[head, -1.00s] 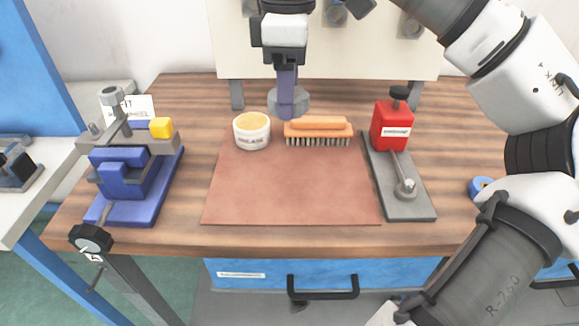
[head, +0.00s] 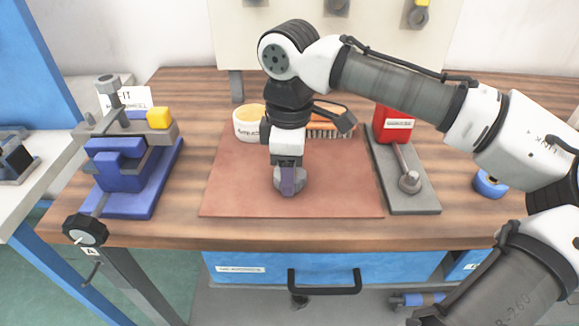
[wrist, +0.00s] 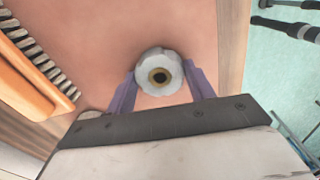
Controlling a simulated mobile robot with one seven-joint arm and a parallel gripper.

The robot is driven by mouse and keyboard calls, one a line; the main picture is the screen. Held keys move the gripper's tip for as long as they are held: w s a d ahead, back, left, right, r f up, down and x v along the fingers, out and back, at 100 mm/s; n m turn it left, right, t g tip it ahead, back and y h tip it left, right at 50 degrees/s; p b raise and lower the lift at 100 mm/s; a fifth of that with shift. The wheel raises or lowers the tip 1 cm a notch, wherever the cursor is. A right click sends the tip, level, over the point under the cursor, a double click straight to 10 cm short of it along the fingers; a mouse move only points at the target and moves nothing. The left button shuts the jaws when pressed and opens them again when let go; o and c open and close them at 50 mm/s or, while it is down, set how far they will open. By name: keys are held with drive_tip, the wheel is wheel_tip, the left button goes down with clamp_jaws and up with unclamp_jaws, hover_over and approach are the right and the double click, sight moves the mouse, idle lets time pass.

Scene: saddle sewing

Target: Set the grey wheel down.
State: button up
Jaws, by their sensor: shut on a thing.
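The grey wheel (head: 283,181) is a small round disc with a faceted rim, over the middle of the brown mat (head: 232,196). My gripper (head: 288,181) points down and is shut on it. In the wrist view the wheel (wrist: 160,72), with a dark, brass-ringed hole at its centre, sits between the two purple fingers of my gripper (wrist: 160,82). The mat (wrist: 150,22) shows behind it. I cannot tell whether the wheel touches the mat or hangs just above it.
A tub (head: 248,124) and an orange brush (head: 330,130) stand at the mat's back edge, partly behind my arm. A red container (head: 394,129) and grey lever stand (head: 408,198) are to the right. A blue vise (head: 124,170) is left. The mat's front is clear.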

drive_tip(key=shift+f, duration=0.15)
drive_tip(key=o, duration=1.1)
drive_tip(key=shift+c, duration=0.2)
wheel_tip(320, 180, up, 12)
drive_tip(key=shift+r+p, duration=0.2)
drive_tip(key=shift+p, duration=0.2)
